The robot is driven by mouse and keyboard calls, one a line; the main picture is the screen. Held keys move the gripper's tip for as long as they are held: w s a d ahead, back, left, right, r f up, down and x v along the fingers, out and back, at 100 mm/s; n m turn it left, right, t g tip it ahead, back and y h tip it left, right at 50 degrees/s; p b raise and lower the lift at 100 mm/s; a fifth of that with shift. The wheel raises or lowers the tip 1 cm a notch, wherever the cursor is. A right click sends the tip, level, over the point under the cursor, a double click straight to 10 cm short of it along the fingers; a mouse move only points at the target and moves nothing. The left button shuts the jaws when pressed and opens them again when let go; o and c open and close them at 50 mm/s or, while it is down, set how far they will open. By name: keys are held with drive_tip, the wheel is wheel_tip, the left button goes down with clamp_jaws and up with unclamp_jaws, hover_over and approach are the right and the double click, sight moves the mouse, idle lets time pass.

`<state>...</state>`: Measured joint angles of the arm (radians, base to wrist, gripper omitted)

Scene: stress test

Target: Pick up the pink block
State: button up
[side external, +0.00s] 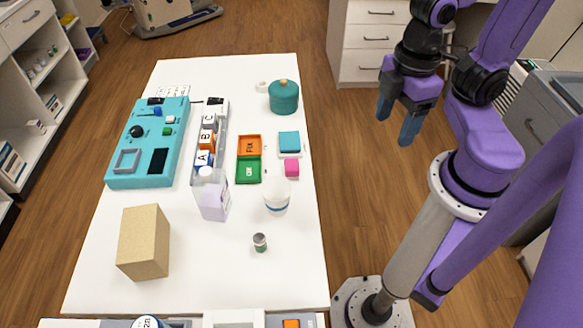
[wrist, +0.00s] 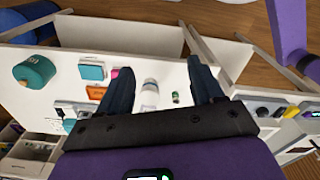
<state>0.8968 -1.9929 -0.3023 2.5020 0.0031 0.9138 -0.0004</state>
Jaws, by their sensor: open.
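The pink block (side external: 292,168) lies on the white table (side external: 200,295), just below a teal square block (side external: 289,141) on a white base, right of the orange and green trays. In the wrist view the pink block (wrist: 115,73) shows as a small patch beside the teal block (wrist: 92,70), partly hidden by my left finger. My gripper (side external: 396,128) is open and empty. It hangs to the right of the table, above floor level and away from the block. The wrist view shows my gripper's two dark fingers (wrist: 160,85) spread apart.
Near the block stand a white cup (side external: 277,197), a small jar (side external: 260,242), a pale bottle (side external: 213,198), an orange tray (side external: 249,147) and a green tray (side external: 248,171). A teal pot (side external: 284,98) is at the back. A tan box (side external: 144,242) stands front left. The table's front middle is clear.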

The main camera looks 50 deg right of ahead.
drive_tip(key=w+d+f+m+g+y, duration=0.1)
drive_tip(key=w+d+f+m+g, duration=0.55)
drive_tip(key=f+m, duration=0.35)
drive_tip(key=m+t+y, duration=1)
drive_tip(key=m+t, duration=0.8)
drive_tip(key=m, duration=1.2)
approach(292, 168)
drive_tip(key=shift+w+a+f, duration=0.4)
drive_tip(key=shift+w+f, duration=0.1)
drive_tip(key=shift+w, duration=0.15)
drive_tip(key=shift+w+a+f, duration=0.35)
drive_tip(key=shift+w+f, duration=0.15)
drive_tip(key=shift+w, duration=0.2)
drive_tip(key=shift+w+a+f, duration=0.4)
drive_tip(key=shift+w+f, duration=0.1)
drive_tip(key=shift+w, duration=0.15)
drive_tip(key=shift+r+x, duration=0.25)
drive_tip(key=shift+x, duration=1.1)
drive_tip(key=shift+r+x, duration=0.2)
drive_tip(key=shift+x, duration=1.15)
drive_tip(key=shift+w, duration=0.1)
